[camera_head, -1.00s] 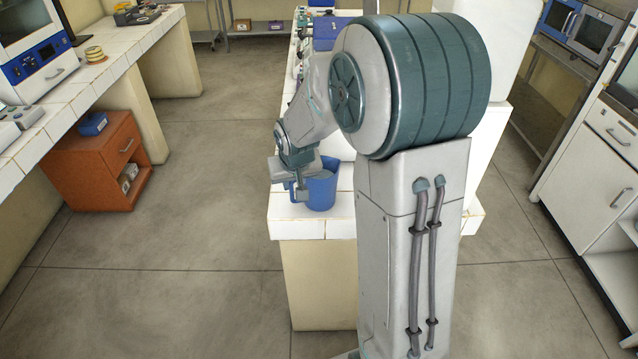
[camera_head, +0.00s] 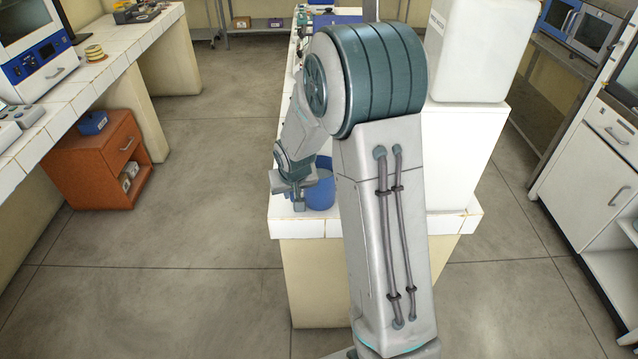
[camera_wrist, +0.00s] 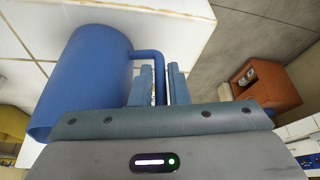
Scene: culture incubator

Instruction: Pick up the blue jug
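The blue jug (camera_head: 322,192) stands near the front left corner of the white tiled bench (camera_head: 300,229). My arm hides part of it in the head view. In the wrist view the jug (camera_wrist: 88,75) fills the left side, with its handle (camera_wrist: 157,65) on the right. My gripper (camera_wrist: 162,72) is open, with one finger on each side of the handle. A gap shows between the handle and the right finger; contact with the left finger is unclear. In the head view my gripper (camera_head: 299,198) is at the jug's left side.
A large white box (camera_head: 470,60) stands on the bench behind my arm. Several small items and a blue-purple box (camera_head: 335,17) lie at the bench's far end. An orange cabinet (camera_head: 95,165) stands left across clear floor. White drawers (camera_head: 600,150) stand at the right.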

